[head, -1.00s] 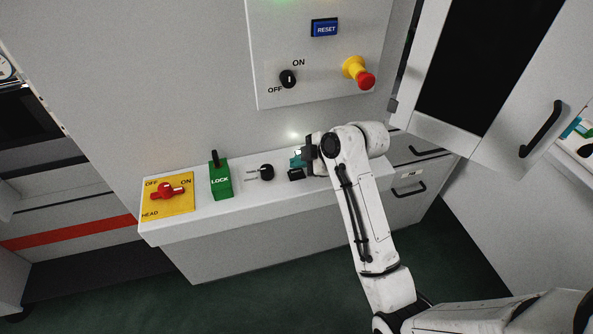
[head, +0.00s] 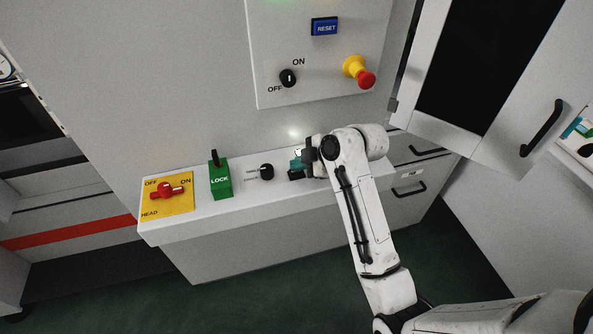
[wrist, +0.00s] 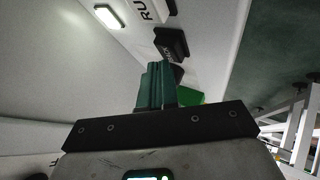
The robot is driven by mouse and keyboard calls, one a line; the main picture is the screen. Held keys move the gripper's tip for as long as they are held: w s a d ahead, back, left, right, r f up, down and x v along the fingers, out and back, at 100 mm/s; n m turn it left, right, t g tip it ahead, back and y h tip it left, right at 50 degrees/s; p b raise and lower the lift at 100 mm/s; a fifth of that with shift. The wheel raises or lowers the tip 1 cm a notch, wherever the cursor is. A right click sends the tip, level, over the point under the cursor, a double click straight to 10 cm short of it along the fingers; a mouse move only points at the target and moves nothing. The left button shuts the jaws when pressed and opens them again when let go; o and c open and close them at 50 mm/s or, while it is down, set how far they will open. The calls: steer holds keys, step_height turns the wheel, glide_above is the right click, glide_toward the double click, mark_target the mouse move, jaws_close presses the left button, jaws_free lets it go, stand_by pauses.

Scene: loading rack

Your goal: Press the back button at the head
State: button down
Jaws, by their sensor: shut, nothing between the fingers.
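My gripper (head: 298,162) is at the right part of the white console ledge, with its teal fingers shut and empty. In the wrist view the fingers (wrist: 157,68) point at a row of buttons. A black button (wrist: 171,44) with blurred white lettering lies just beyond the fingertips. A second dark button (wrist: 179,73) is partly hidden behind the fingers, and a green button (wrist: 190,95) shows beside them. I cannot read which is the back button. In the head view a black button (head: 296,174) shows just below the fingers. I cannot tell whether they touch anything.
On the ledge (head: 205,212) stand a black knob (head: 266,171), a green LOCK block (head: 220,180) and a red HEAD switch (head: 167,191) on a yellow plate. Above hangs a panel with a blue RESET button (head: 324,27) and a red emergency stop (head: 365,79).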

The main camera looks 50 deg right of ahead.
mark_target(299, 173)
steer(key=shift+f, duration=0.4)
stand_by(0.7)
stand_by(0.3)
steer(key=shift+r+p, duration=0.6)
steer(key=shift+r, duration=0.25)
step_height(299, 173, up, 5)
steer(key=p, duration=0.4)
stand_by(0.8)
